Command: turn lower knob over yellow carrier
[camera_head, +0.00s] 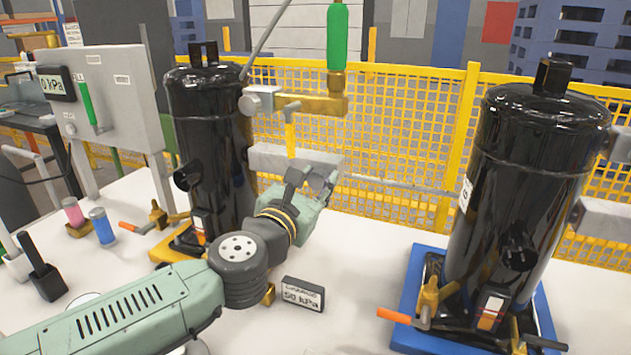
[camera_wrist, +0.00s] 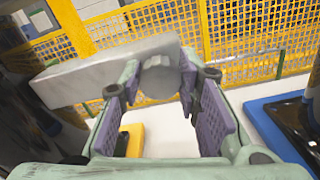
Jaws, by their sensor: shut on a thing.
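My gripper (camera_head: 308,180) is at the right side of the left black compressor (camera_head: 207,140), which stands on the yellow carrier (camera_head: 176,247). The lower knob (camera_wrist: 160,76) is a round grey piece on the front of a grey block (camera_wrist: 95,78). In the wrist view the knob lies between the purple pads of my gripper (camera_wrist: 160,88), which is shut on it. In the head view my fingers hide the knob, and the grey block (camera_head: 275,156) shows behind them. The yellow carrier also shows low in the wrist view (camera_wrist: 134,140).
An upper grey knob (camera_head: 258,100) sits above, beside a brass fitting with a green handle (camera_head: 337,38). A 50 kPa sign (camera_head: 302,294) stands below my wrist. A second black compressor (camera_head: 530,180) stands on a blue carrier (camera_head: 410,300) at right. A yellow fence (camera_head: 455,160) runs behind.

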